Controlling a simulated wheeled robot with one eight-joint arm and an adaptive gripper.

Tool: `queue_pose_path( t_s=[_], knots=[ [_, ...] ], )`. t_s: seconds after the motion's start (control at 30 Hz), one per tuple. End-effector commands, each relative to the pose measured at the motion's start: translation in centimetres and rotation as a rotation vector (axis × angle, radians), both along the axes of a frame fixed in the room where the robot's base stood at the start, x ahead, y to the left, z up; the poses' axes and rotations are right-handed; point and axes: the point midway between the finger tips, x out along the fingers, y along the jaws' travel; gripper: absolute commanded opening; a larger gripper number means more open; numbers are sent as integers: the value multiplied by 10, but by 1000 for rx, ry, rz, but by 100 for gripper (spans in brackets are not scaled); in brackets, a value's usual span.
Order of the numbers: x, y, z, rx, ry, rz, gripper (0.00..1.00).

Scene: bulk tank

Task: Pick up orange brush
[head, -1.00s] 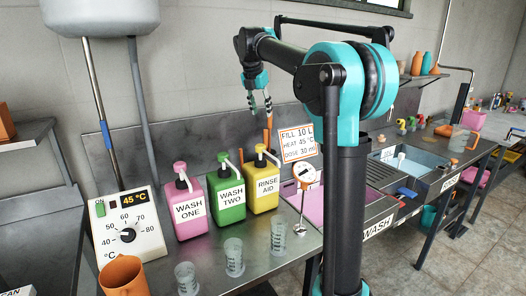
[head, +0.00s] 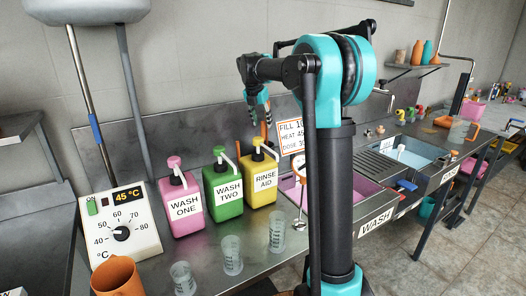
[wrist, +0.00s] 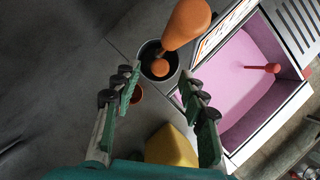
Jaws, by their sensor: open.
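An orange brush handle (wrist: 187,22) with a thick rounded end shows at the top of the wrist view, rising from a round grey cup (wrist: 149,53). A smaller orange rounded end (wrist: 160,68) shows in the same cup; I cannot tell whether it is a second tool. In the head view a thin orange piece (head: 263,131) stands behind the yellow bottle, mostly hidden. My gripper (wrist: 159,82) is open and empty, its fingers spread on either side of the cup's near edge. In the head view my gripper (head: 259,103) points down above the yellow bottle's back.
Pink, green and yellow pump bottles (head: 263,180) stand in a row in front. A sign (head: 290,137) is partly hidden by my arm. A pink basin (wrist: 240,70) with a red-orange handled thing (wrist: 262,68) lies right of the cup. Measuring cups (head: 231,256) stand at the bench front.

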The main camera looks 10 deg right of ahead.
Motion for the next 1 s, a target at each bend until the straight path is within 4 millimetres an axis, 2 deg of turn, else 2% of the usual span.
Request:
queue_pose_path(
  t_s=[0.13,0.4,0.73,1.0],
  knots=[
    [3,-1,-9,0,0,0,43],
    [14,-7,-44,0,0,0,43],
    [16,-8,-51,0,0,0,43],
    [16,-8,-51,0,0,0,10]
  ],
)
